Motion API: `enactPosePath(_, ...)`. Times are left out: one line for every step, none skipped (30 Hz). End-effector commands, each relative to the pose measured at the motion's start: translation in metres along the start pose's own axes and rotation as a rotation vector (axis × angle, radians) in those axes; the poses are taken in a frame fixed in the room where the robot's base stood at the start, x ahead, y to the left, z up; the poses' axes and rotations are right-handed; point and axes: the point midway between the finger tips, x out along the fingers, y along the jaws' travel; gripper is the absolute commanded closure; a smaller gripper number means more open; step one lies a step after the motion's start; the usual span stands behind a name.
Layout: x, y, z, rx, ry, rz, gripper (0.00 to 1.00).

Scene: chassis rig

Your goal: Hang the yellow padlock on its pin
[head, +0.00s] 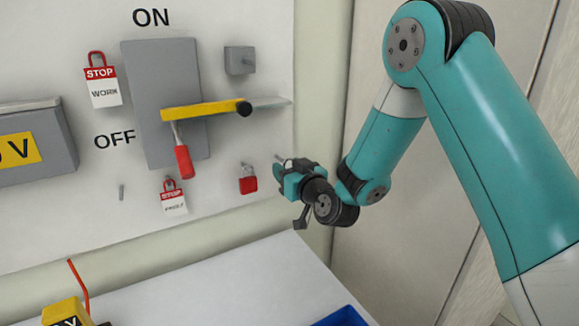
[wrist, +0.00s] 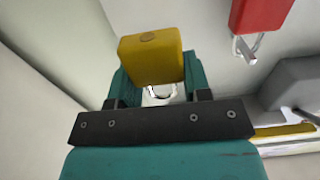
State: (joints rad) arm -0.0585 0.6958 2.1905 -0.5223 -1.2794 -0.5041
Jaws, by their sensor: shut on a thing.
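The yellow padlock (wrist: 151,58) sits between the teal fingers of my gripper (wrist: 154,78) in the wrist view. Its silver shackle (wrist: 158,95) shows on the side toward the gripper's palm. In the head view my gripper (head: 284,176) is close to the white panel, right of the red padlock (head: 248,184), and I cannot make out the yellow padlock there. A short pin (head: 278,158) shows just above the fingertips. I cannot tell whether the shackle touches it. Another bare pin (head: 121,192) stands lower left on the panel.
The red padlock also shows in the wrist view (wrist: 262,14), near the yellow one. A yellow-handled lever (head: 200,110), a grey box (head: 239,60) and tags (head: 103,92) are on the panel.

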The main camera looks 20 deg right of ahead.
Motion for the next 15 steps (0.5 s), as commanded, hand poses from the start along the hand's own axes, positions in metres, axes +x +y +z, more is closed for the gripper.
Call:
enactPosePath(0.003, 0.0, -0.003, 0.0, 0.0, 0.0, 0.82)
enactPosePath(0.004, 0.0, -0.003, 0.0, 0.001, 0.0, 0.82)
enactPosePath(0.006, 0.0, -0.003, 0.0, 0.001, 0.0, 0.82)
enactPosePath(0.007, 0.0, -0.002, 0.001, 0.0, 0.0, 0.82)
enactPosePath(0.008, 0.0, -0.002, 0.001, 0.0, 0.0, 0.82)
enactPosePath(0.01, 0.0, -0.002, 0.001, 0.001, -0.001, 0.82)
enactPosePath(0.012, 0.0, -0.003, 0.0, 0.001, -0.001, 0.82)
enactPosePath(0.013, 0.0, -0.002, 0.0, 0.001, -0.001, 0.82)
enactPosePath(0.015, 0.0, -0.002, 0.0, 0.001, -0.001, 0.82)
enactPosePath(0.016, 0.0, -0.002, 0.0, 0.001, -0.001, 0.82)
enactPosePath(0.017, 0.0, -0.002, 0.0, 0.001, -0.001, 0.82)
enactPosePath(0.019, 0.0, -0.003, 0.0, 0.001, -0.001, 0.82)
enactPosePath(0.02, 0.0, -0.002, 0.0, 0.001, -0.001, 0.82)
enactPosePath(0.021, 0.0, -0.002, 0.0, 0.001, -0.001, 0.82)
enactPosePath(0.023, 0.0, -0.002, 0.0, 0.0, -0.001, 0.82)
